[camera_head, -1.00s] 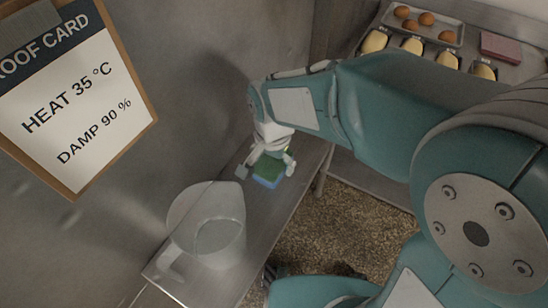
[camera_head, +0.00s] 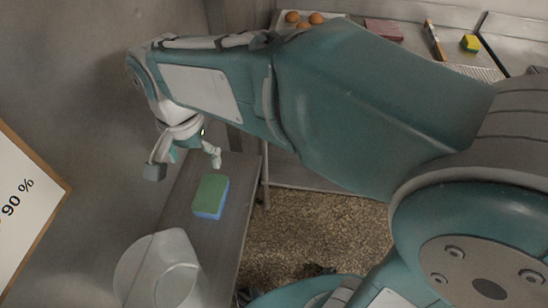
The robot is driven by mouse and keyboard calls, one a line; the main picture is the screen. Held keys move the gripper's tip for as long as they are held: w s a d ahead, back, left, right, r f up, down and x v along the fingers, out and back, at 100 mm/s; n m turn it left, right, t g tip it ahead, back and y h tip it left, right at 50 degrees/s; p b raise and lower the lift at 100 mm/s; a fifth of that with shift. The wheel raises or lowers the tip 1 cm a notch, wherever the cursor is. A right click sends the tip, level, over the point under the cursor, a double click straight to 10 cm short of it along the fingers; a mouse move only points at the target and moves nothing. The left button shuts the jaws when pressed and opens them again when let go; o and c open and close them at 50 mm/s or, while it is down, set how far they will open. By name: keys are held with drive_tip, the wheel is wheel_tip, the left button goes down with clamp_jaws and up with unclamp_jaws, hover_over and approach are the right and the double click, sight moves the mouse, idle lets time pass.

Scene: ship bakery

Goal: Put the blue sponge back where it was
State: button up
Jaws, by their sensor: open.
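The blue sponge (camera_head: 210,197), with a green top layer and blue sides, lies flat on the narrow metal shelf (camera_head: 213,248) by the wall. My gripper (camera_head: 184,164) is open and empty. Its two fingertips are spread, behind and to the left of the sponge in the picture, and appear apart from it. My arm covers much of the middle of the view.
A translucent jug (camera_head: 160,268) stands on the near end of the shelf. A back counter holds brown eggs (camera_head: 316,18), a pink block (camera_head: 384,30) and a yellow-and-green sponge (camera_head: 470,43). A proof card (camera_head: 25,215) is at left.

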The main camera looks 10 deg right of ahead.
drive_tip(key=s+d+n+t, duration=0.2)
drive_tip(key=s+d, duration=0.2)
drive_tip(key=d, duration=0.6)
drive_tip(key=s+d+r+n+t, duration=0.1)
drive_tip(key=s+d+n+t, duration=0.1)
drive_tip(key=d, duration=0.8)
drive_tip(key=shift+s+d+t, duration=0.4)
drive_tip(key=shift+s+t, duration=0.4)
drive_tip(key=shift+s, duration=0.35)
drive_tip(key=shift+d, duration=0.2)
drive_tip(key=shift+c, duration=0.3)
